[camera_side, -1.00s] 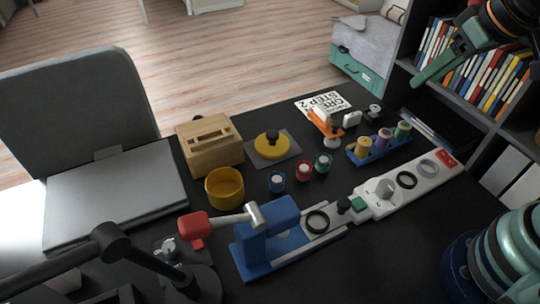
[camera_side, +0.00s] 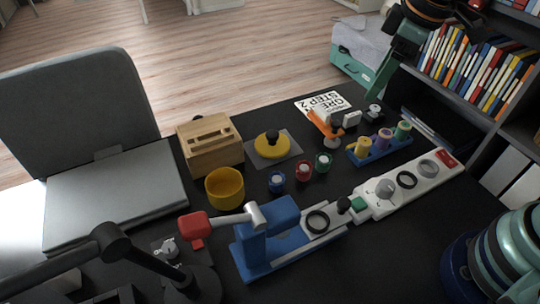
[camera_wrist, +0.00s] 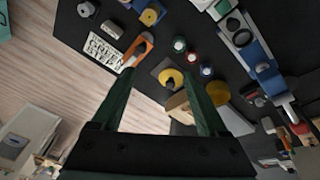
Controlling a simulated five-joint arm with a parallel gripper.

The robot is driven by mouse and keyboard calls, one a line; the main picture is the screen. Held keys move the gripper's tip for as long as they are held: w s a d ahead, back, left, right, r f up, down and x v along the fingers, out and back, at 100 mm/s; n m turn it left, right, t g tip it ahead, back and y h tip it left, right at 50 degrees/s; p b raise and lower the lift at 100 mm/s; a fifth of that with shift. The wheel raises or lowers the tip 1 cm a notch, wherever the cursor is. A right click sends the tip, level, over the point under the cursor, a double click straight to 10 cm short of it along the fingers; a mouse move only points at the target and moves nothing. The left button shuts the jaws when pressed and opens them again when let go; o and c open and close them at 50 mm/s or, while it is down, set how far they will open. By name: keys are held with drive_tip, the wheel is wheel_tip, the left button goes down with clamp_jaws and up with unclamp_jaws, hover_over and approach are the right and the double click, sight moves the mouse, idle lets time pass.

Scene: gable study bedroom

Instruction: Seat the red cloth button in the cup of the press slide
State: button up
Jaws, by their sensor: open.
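The red cloth button (camera_side: 304,170) stands on the black desk between a blue one (camera_side: 277,182) and a green one (camera_side: 323,162). It also shows small in the wrist view (camera_wrist: 192,57). The blue press (camera_side: 268,238) has a red-handled lever (camera_side: 196,226). Its grey slide (camera_side: 334,233) reaches out to the right, with a black-ringed cup (camera_side: 318,222) that looks empty. My gripper (camera_side: 378,84) is high above the back right of the desk, well away from the button. Its green fingers are apart with nothing between them in the wrist view (camera_wrist: 160,75).
A white board (camera_side: 425,174) with a grey knob and rings adjoins the slide's right end. A yellow bowl (camera_side: 225,188), wooden box (camera_side: 210,146) and yellow knobbed disc (camera_side: 272,146) stand left of the buttons. A blue rack of spools (camera_side: 378,150) is to the right. A lamp (camera_side: 115,243) stands front left.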

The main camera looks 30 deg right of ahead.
sight(304, 169)
drive_tip(key=w+a+f+n+g, duration=0.3)
drive_tip(key=w+a+f+n, duration=0.1)
drive_tip(key=a+f+n, duration=0.6)
drive_tip(key=shift+m+h, duration=0.3)
drive_tip(key=f, duration=0.4)
drive_tip(key=a+f, duration=0.1)
drive_tip(key=f, duration=0.6)
drive_tip(key=shift+s+a+f, duration=0.15)
drive_tip(key=shift+f, duration=0.25)
clamp_jaws()
